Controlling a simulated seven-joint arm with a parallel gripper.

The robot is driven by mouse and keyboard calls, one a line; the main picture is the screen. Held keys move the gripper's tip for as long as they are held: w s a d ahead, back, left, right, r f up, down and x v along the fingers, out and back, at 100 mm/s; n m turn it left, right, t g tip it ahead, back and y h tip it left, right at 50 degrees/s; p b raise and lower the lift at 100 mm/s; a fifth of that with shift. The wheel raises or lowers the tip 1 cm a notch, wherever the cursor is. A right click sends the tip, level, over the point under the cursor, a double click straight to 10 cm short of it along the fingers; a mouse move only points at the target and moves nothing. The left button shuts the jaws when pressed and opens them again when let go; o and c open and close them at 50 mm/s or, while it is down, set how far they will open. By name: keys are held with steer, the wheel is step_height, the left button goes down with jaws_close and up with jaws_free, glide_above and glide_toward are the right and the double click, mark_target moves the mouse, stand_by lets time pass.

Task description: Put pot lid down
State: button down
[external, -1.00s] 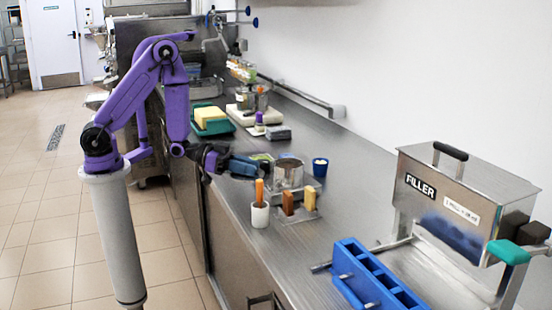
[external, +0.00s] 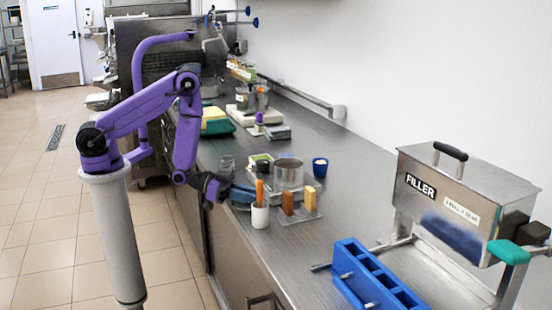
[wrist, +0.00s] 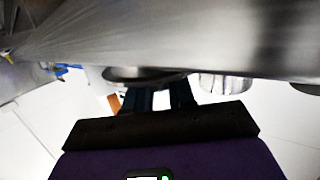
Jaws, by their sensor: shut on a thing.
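My gripper (external: 244,194) is low over the near edge of the steel counter, just left of the white cup (external: 260,216). Its dark fingers (wrist: 160,88) are shut on the pot lid. The lid (wrist: 132,73) seems to be the dark, flat round edge at the fingertips in the wrist view; it is hard to make out in the external view. The steel pot (external: 289,175) stands upright to the right of my gripper, apart from it. I cannot tell whether the lid touches the counter.
The white cup holds an orange-handled tool. A clear jar (external: 227,164) and a blue cup (external: 320,167) are nearby. A blue mould (external: 372,280) and the filler (external: 462,200) are at right. Bare counter (external: 365,180) lies right of the pot.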

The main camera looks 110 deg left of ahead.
steer(key=shift+f, duration=0.25)
steer(key=c, duration=1)
jaws_free()
steer(key=shift+o, duration=0.2)
steer(key=shift+r, duration=0.1)
steer(key=shift+s, duration=0.35)
steer(key=v, duration=1.1)
